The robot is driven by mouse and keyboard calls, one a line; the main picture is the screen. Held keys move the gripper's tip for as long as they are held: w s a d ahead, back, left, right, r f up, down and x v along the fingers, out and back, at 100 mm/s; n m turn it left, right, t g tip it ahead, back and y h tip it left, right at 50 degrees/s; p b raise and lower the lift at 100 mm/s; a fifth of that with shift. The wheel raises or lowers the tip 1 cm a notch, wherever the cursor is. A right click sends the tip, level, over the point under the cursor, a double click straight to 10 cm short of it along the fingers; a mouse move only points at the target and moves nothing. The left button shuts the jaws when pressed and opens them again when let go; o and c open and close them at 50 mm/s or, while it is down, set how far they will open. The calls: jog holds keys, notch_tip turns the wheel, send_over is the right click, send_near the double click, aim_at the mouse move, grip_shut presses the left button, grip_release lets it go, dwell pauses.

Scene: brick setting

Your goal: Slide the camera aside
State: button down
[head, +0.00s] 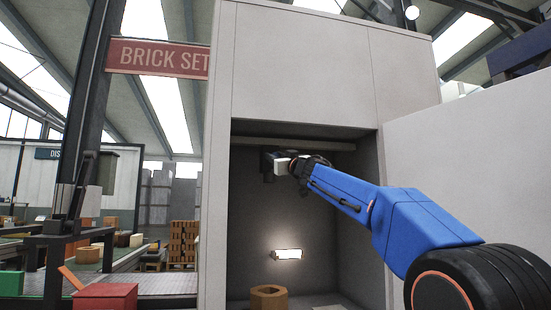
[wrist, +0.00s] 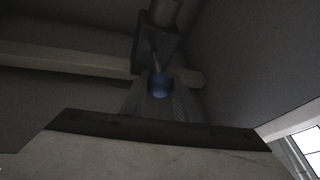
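The camera (head: 268,165) is a dark box on the rail high inside the grey recess. In the wrist view its dark grey body (wrist: 155,40) hangs at the rail, with a short stem and a round blue knob (wrist: 160,86) pointing toward me. My gripper (head: 288,165) reaches up to the camera from the right. In the wrist view its two grey fingers (wrist: 160,92) stand close on both sides of the blue knob and look shut on it. The exact contact is dim and partly hidden.
A pale rail (wrist: 65,60) runs across the recess behind the camera, extending to its left and a little to its right. The recess walls stand close around my arm. Below are a lit lamp (head: 287,254) and a hollow brown block (head: 268,298).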

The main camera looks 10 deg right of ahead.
jog(key=d, duration=2.4)
jog(key=shift+d, duration=0.2)
jog(key=c, duration=1.4)
grip_release()
jog(key=shift+d, duration=0.2)
jog(key=shift+s+a, duration=0.1)
jog(key=v, duration=1.7)
jog(key=shift+s, duration=0.15)
